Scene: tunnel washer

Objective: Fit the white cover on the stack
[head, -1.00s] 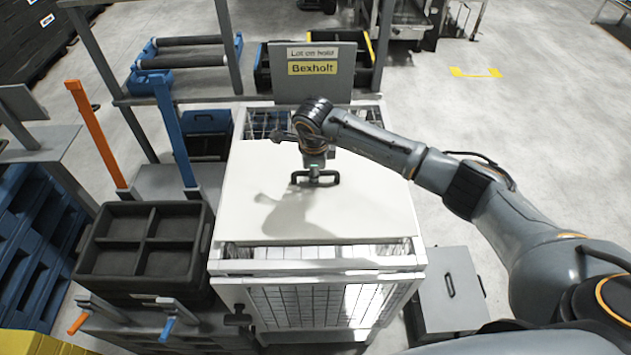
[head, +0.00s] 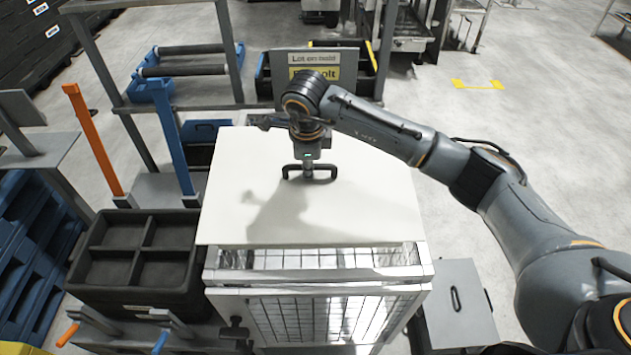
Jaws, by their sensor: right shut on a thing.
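The white cover (head: 365,208) is a flat panel with a black handle (head: 309,168) near its middle. My right gripper (head: 308,166) is shut on that handle. The cover is above the white wire-sided stack (head: 318,292), shifted toward the back. A strip of the stack's open top with wire mesh shows along the front, between the cover's front edge and the stack's front rim. Whether the cover touches the stack is hard to tell. My left gripper is not in view.
A black four-compartment crate (head: 137,255) stands close to the stack's left side. A grey box (head: 458,305) is at its right. Orange (head: 92,138) and blue (head: 173,137) posts rise at the left. Floor is free at right.

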